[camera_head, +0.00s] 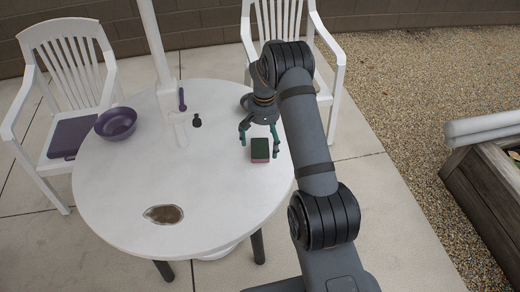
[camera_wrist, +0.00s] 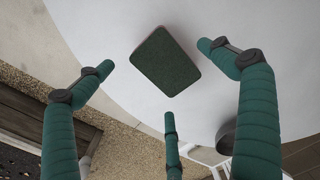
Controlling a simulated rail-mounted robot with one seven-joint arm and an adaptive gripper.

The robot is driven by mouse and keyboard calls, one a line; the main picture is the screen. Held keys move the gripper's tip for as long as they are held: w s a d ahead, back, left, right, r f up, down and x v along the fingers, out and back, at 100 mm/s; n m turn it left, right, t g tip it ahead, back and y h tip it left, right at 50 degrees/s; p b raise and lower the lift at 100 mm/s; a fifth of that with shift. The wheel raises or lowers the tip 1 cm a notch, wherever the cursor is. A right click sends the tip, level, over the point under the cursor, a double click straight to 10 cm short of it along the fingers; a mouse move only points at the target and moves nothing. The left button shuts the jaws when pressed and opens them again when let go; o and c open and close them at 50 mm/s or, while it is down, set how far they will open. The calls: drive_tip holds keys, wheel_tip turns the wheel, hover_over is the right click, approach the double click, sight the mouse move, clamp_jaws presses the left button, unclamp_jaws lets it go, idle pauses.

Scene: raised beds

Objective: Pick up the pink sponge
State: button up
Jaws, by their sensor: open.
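The pink sponge (camera_head: 260,157) lies on the round white table (camera_head: 200,215), near its right edge. Its top is dark green and its pink side shows toward the front. In the wrist view the green face of the sponge (camera_wrist: 165,62) is seen between and beyond the fingers. My gripper (camera_head: 260,140) is open and empty, just above and behind the sponge in the head view. Its green fingers (camera_wrist: 158,75) are spread and appear apart from the sponge. Whether a fingertip touches the table cannot be told.
A purple bowl (camera_head: 116,123), a small dark bottle (camera_head: 197,120) and a brown patch or dish (camera_head: 163,214) are on the table. A white post (camera_head: 166,70) rises from it. White chairs (camera_head: 72,70) stand behind.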

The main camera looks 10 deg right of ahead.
sight(264, 147)
drive_tip(key=shift+f, duration=1.6)
drive_tip(key=shift+c, duration=1.4)
drive_tip(key=c, duration=0.6)
